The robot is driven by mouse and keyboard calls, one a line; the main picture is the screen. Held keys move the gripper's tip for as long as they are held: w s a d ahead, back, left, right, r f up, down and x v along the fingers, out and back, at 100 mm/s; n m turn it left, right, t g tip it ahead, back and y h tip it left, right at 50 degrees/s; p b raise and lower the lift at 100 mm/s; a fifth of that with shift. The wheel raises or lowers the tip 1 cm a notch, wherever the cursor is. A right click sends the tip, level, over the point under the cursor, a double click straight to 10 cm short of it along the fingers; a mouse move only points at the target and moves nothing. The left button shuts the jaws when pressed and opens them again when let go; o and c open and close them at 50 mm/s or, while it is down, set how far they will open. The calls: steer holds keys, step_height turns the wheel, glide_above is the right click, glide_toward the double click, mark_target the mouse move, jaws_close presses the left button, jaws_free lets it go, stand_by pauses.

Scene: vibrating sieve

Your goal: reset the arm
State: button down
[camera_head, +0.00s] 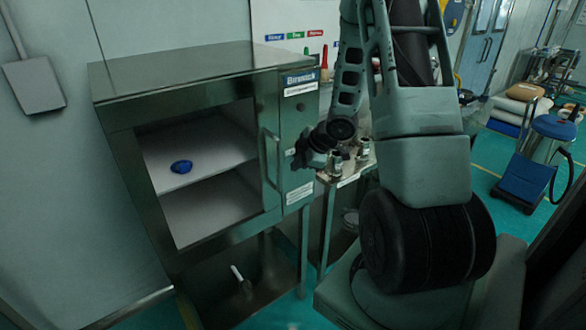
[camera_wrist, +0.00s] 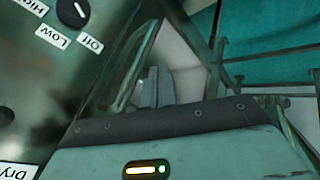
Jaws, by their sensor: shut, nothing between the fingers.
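My arm reaches down from the upper right in the head view. My gripper (camera_head: 303,162) is beside the right front panel of a metal cabinet (camera_head: 190,62), close to its upright handle (camera_head: 270,158). In the wrist view, my gripper's grey fingers (camera_wrist: 157,86) are together with nothing between them. The cabinet's panel with a dial (camera_wrist: 73,11) marked High, Low and Off fills the left of that view. I cannot tell whether my gripper touches the panel.
A blue item (camera_head: 181,167) lies on the cabinet's upper shelf (camera_head: 210,143). A small metal table (camera_head: 345,181) with metal parts stands right of the cabinet, behind my arm. Open floor shows there.

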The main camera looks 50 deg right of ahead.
steer(key=v, duration=0.6)
steer(key=shift+d+p, duration=0.25)
steer(key=shift+p, duration=0.1)
steer(key=shift+s+r, duration=0.15)
steer(key=w+a+f+m+g+h+b, duration=0.15)
steer(key=a+b, duration=0.25)
steer(key=a, duration=0.8)
steer(key=w+a+f+b, duration=0.1)
steer(key=w+a+b, duration=0.25)
steer(key=a, duration=0.75)
steer(key=s+a+f+g+b, duration=0.1)
steer(key=s+a+g+b, duration=0.1)
steer(key=s+a, duration=0.8)
steer(key=s+a+f+g+y+b, duration=0.1)
steer(key=s+a+g+b, duration=0.2)
steer(key=s+a, duration=0.7)
steer(key=shift+s+f+m+g+b, duration=0.3)
steer(key=shift+s+f+m+g, duration=0.1)
steer(key=shift+s, duration=0.75)
steer(key=shift+a, duration=0.1)
